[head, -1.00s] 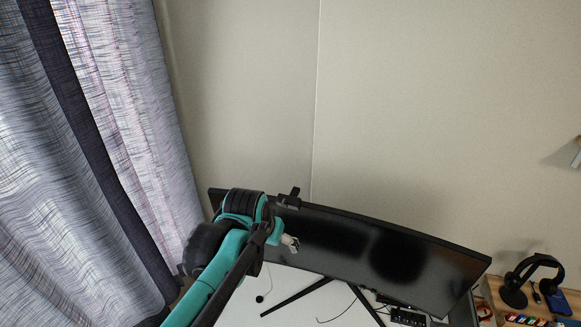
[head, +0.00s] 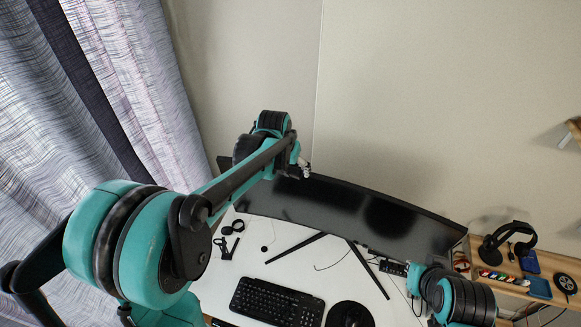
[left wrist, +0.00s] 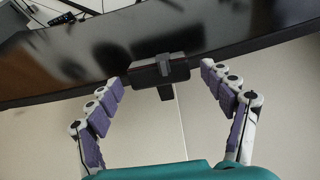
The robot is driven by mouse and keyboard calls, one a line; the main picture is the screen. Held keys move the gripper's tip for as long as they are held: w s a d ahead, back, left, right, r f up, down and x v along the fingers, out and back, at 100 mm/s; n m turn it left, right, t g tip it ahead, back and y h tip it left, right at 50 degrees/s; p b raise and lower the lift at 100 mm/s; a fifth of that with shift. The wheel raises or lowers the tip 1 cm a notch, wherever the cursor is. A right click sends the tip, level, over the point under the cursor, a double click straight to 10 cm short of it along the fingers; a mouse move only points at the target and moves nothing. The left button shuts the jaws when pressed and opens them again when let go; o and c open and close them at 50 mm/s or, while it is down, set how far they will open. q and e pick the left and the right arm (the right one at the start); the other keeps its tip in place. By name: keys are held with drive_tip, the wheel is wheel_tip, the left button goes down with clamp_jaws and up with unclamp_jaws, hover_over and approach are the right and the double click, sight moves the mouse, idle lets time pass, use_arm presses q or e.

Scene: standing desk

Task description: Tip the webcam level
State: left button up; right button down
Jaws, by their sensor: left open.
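The webcam (left wrist: 158,70) is a dark bar with a short stem on the monitor's long edge in the left wrist view. Its exact tilt is hard to judge. My left gripper (left wrist: 160,75) is open, with one padded finger on each side of the webcam and gaps between. In the head view my left gripper (head: 304,166) is small and pale at the monitor's top edge, and the wrist mostly hides the webcam. The monitor (head: 365,212) is wide, black and curved. My right gripper is not visible; only part of that arm shows at lower right.
The white desk (head: 225,285) holds a keyboard (head: 277,303), a dark round object (head: 349,315) and cables. A wooden shelf at right carries headphones (head: 508,243) and small items. A curtain (head: 110,90) hangs at left. The wall behind the monitor is bare.

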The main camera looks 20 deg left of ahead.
use_arm(q)
drive_tip(key=shift+w+f, duration=0.15)
drive_tip(key=shift+f, duration=0.4)
drive_tip(key=shift+c, duration=0.2)
drive_tip(key=c, duration=1.1)
drive_tip(key=shift+w+g+b, duration=0.35)
drive_tip(key=shift+w+g, duration=0.05)
drive_tip(key=shift+g, duration=0.7)
drive_tip(key=shift+r+g, duration=0.1)
drive_tip(key=shift+g, duration=0.8)
drive_tip(key=o, duration=1.1)
drive_tip(key=shift+o, duration=0.2)
